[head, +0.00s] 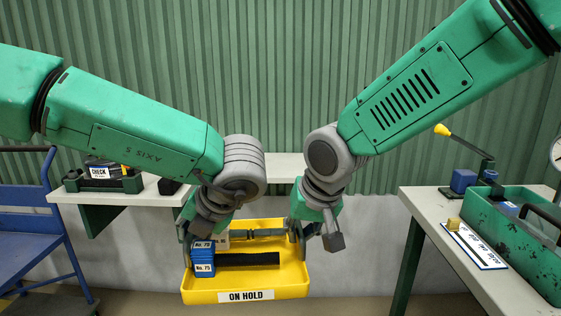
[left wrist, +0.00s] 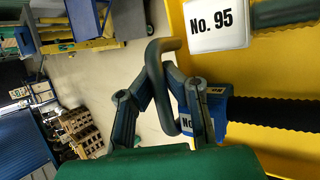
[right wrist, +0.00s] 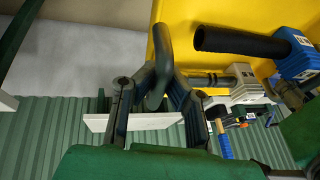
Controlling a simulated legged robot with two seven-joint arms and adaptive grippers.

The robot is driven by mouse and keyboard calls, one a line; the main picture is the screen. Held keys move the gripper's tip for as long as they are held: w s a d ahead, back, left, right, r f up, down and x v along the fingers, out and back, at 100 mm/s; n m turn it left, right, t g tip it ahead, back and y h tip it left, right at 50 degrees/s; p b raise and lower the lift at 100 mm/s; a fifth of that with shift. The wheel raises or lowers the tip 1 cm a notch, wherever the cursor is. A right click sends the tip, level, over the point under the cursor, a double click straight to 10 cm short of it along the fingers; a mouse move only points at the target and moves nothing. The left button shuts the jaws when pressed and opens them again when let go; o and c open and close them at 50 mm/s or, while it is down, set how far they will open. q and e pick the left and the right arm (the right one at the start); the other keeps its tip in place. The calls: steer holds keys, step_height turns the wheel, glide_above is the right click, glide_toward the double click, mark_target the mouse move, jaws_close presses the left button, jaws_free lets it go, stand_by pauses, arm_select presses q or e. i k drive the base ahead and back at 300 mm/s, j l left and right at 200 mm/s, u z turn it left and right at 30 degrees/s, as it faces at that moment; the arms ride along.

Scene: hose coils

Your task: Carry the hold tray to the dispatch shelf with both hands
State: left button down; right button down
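The hold tray is a yellow tray (head: 190,290) with an "ON HOLD" label on its front wall. It appears level and off the floor, between the side tables. It carries blue numbered blocks (head: 203,262), a white "No. 95" block (left wrist: 217,25), a black hose (head: 250,259) and a dark green hose. My left gripper (head: 187,243) is shut on the tray's left handle (left wrist: 152,65). My right gripper (head: 298,232) is shut on the right handle (right wrist: 160,45). A pale shelf (head: 285,166) is at the back wall behind the tray; no dispatch label shows.
A left table (head: 70,195) bears a "CHECK" device (head: 100,172). A right table (head: 425,205) bears a green crate (head: 515,240), a lever press (head: 465,150) and a labelled board (head: 475,250). A blue cart (head: 35,225) stands far left. Between the tables the floor is clear.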

mark_target(278, 164)
steer(key=i, duration=1.75)
steer(key=i+z, duration=0.25)
steer(key=k+j, duration=0.05)
